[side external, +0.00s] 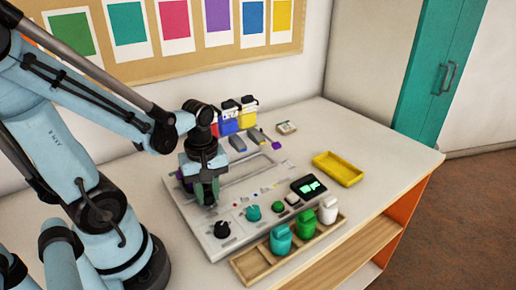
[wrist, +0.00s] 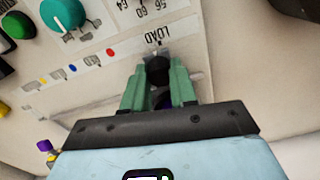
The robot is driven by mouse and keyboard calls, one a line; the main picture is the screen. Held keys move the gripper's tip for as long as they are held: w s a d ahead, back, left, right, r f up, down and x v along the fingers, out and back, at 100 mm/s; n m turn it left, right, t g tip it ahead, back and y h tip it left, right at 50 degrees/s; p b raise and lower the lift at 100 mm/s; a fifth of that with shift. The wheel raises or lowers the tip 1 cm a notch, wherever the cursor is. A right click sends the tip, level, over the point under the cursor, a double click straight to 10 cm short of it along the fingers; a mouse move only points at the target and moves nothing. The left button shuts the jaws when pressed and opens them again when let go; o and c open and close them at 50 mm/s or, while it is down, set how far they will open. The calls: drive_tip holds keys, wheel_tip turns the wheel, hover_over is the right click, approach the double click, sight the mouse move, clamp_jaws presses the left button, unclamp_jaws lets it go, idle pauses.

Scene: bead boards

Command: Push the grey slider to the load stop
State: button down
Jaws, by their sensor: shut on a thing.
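My gripper (side external: 207,192) is low over the left part of the light grey board (side external: 186,218) in the side view. In the wrist view, the green fingers of my gripper (wrist: 158,78) are shut on the dark grey slider (wrist: 157,68). The slider sits close to the printed LOAD label (wrist: 166,32), which reads upside down, with a small pale mark beside it. In the side view my gripper hides the slider. The exact gap between the slider and the stop cannot be told.
The board carries a black knob (side external: 222,229), a teal knob (side external: 253,212) and a small lit display (side external: 309,187). A wooden rack (side external: 250,265) with teal, green and white bottles stands in front. A yellow tray (side external: 338,168) lies to the right, with clear table around it.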

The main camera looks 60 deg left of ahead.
drive_tip(key=shift+s, duration=0.65)
drive_tip(key=c, duration=0.9)
unclamp_jaws()
drive_tip(key=shift+w+r, duration=0.15)
drive_tip(key=shift+r, duration=5.9)
drive_tip(key=shift+w, duration=0.1)
drive_tip(key=w+d+m+t, duration=0.2)
drive_tip(key=w+m, duration=0.1)
drive_tip(key=m, duration=0.2)
drive_tip(key=w+d+f+m+t, duration=0.1)
drive_tip(key=w+d+m+t, duration=0.1)
drive_tip(key=m, duration=0.3)
drive_tip(key=w+d+f+m+t, duration=0.1)
drive_tip(key=w+d+m+t, duration=0.1)
drive_tip(key=m, duration=0.4)
drive_tip(key=shift+w+d+f+t, duration=0.1)
drive_tip(key=shift+w+d+t, duration=0.1)
drive_tip(key=shift+w+t, duration=0.2)
drive_tip(key=shift+w+d+t, duration=0.15)
drive_tip(key=shift+w+t, duration=0.15)
drive_tip(key=shift+w, duration=0.2)
